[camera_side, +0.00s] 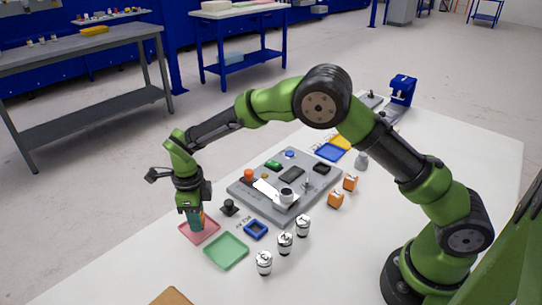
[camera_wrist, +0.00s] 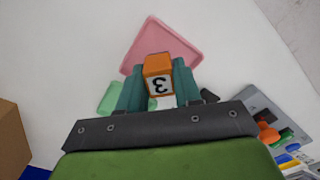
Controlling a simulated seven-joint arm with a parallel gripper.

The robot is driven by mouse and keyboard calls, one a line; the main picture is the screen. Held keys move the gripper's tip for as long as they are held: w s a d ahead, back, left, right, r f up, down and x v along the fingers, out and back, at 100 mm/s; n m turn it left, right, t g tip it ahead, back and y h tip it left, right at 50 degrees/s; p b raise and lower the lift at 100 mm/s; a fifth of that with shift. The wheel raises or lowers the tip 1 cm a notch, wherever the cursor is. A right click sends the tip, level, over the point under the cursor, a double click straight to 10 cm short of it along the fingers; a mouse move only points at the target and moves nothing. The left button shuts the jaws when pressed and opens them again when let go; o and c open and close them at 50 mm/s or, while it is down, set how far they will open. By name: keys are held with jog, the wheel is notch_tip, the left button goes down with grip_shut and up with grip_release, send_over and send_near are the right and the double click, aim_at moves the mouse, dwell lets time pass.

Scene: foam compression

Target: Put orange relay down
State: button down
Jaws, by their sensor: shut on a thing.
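My gripper (camera_wrist: 159,84) is shut on an orange relay (camera_wrist: 157,64) with a white face marked 3. In the wrist view the relay sits between the teal fingers, in front of the pink tray (camera_wrist: 180,44). In the side view my gripper (camera_side: 196,222) points down over the pink tray (camera_side: 208,233), and only a sliver of orange shows by the fingers. I cannot tell whether the relay touches the tray. Two other orange relays stand on the table to the right, one nearer (camera_side: 336,199) and one farther (camera_side: 350,183).
A green tray (camera_side: 226,251) lies next to the pink one. A blue square frame (camera_side: 256,229), a black knob-like part (camera_side: 229,207) and several silver cylinders (camera_side: 285,243) stand nearby. A grey board (camera_side: 245,196) with parts lies behind. A brown box (camera_side: 172,297) is at the front edge.

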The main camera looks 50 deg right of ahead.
jog(key=shift+f, duration=0.3)
jog(key=c, duration=0.8)
grip_release()
jog(key=shift+f, duration=0.1)
